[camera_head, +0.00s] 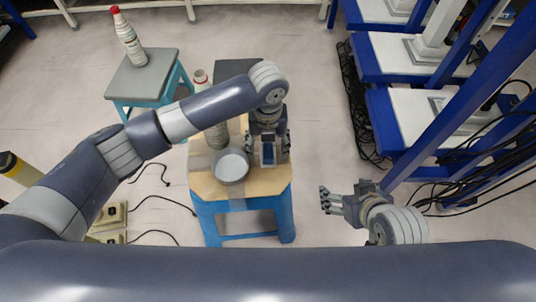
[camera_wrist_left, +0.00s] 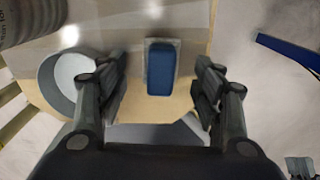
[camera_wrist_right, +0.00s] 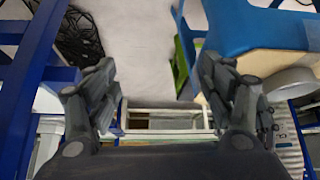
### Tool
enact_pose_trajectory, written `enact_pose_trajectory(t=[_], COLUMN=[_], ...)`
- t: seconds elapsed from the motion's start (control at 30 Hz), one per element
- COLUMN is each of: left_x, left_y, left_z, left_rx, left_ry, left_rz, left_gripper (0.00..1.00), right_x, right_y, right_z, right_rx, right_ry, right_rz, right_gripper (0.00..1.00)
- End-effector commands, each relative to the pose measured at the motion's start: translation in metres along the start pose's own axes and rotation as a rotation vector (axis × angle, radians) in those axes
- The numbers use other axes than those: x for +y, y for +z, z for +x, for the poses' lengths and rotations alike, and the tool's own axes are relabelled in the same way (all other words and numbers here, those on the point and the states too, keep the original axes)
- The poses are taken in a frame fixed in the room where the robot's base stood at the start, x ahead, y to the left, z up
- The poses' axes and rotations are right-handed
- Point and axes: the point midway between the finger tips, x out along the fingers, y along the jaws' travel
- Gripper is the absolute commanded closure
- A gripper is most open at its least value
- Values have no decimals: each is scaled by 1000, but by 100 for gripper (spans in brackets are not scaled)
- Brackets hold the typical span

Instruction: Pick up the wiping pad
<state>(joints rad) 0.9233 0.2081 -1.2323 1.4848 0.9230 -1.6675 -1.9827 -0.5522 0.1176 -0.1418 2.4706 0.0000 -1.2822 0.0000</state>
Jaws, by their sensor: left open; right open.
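The wiping pad (camera_wrist_left: 160,68), a blue block with a pale grey border, lies on the wooden-topped blue table (camera_head: 236,188). In the head view the pad (camera_head: 268,154) shows between the fingers of my left gripper (camera_head: 268,148), which points down over it. In the left wrist view my left gripper (camera_wrist_left: 158,92) is open, with one finger on each side of the pad and visible gaps between. My right gripper (camera_head: 328,200) is open and empty, off to the right of the table; its spread fingers show in the right wrist view (camera_wrist_right: 162,95).
A round grey metal dish (camera_head: 231,165) stands left of the pad, close to my left gripper's finger. A bottle (camera_head: 217,133) stands behind it. A stool with another bottle (camera_head: 130,40) stands at back left. Blue racks (camera_head: 410,60) and cables are at right.

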Motion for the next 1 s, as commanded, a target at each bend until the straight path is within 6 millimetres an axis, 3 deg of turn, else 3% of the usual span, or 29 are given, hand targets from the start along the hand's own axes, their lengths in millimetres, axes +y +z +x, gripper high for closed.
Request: enact_pose_trajectory(t=[0.3, 0.67, 0.9, 1.0], left_x=[-1, -1, -1, -1], left_y=[-1, 0, 0, 0], left_z=[26, 30, 29, 29], left_rx=[1, 0, -1, -1], left_ry=[0, 0, 0, 0], left_rz=[-1, 0, 0, 0], left_gripper=[39, 39, 86, 86], right_x=[-6, -7, -7, -7], right_y=[-51, -61, -61, -61], right_z=[5, 3, 3, 3], right_rx=[228, 271, 270, 271], right_ry=[-12, -15, -14, -14], right_rz=[-5, -5, -5, -5], right_gripper=[25, 25, 25, 25])
